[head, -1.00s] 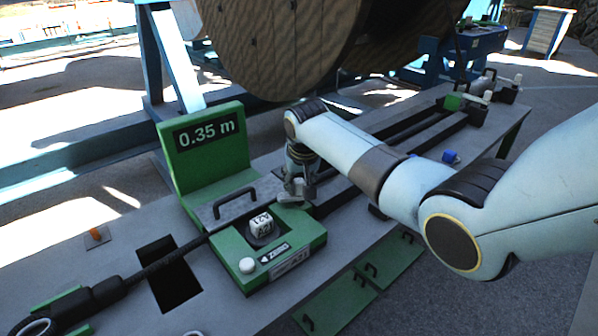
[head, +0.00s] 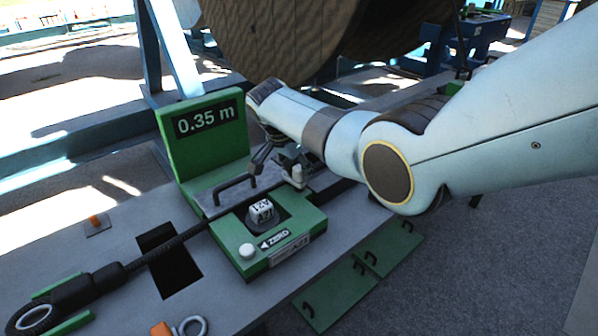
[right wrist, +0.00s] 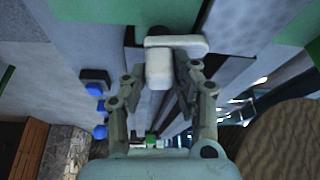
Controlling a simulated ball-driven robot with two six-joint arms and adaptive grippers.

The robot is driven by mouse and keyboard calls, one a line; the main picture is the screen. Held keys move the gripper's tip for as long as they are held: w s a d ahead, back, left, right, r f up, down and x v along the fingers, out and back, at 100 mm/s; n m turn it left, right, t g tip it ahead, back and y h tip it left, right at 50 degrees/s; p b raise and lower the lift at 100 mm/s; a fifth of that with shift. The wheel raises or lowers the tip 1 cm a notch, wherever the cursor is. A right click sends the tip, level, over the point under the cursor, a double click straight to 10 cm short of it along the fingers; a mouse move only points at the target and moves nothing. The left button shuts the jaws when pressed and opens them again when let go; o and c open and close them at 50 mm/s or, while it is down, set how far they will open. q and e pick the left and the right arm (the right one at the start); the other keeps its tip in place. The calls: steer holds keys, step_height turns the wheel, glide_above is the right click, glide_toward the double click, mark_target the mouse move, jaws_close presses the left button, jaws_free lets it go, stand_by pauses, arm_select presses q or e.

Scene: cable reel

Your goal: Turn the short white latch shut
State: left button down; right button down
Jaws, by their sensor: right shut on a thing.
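The short white latch (right wrist: 159,66) shows in the right wrist view as a small T-shaped white piece with a bar and a stub. My right gripper (right wrist: 163,76) has a finger on each side of the stub and is shut on it. In the head view the right gripper (head: 278,163) is low at the far right side of the green measuring box (head: 290,222). A small white part of the latch (head: 297,173) shows beside the fingers, which partly hide it. My left gripper is not in view.
A green display (head: 205,118) reading 0.35 m stands behind the box. A black handle (head: 235,186) rises near my right gripper. A black cable (head: 170,258) runs left past a dark slot. A large wooden reel (head: 290,40) stands behind.

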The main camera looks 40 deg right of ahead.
steer(key=shift+m+g+b, duration=0.4)
steer(key=shift+m+b, duration=0.1)
steer(key=shift+m, duration=0.4)
steer(key=c, duration=1)
jaws_free()
steer(key=shift+c, duration=0.2)
steer(key=v, duration=1.2)
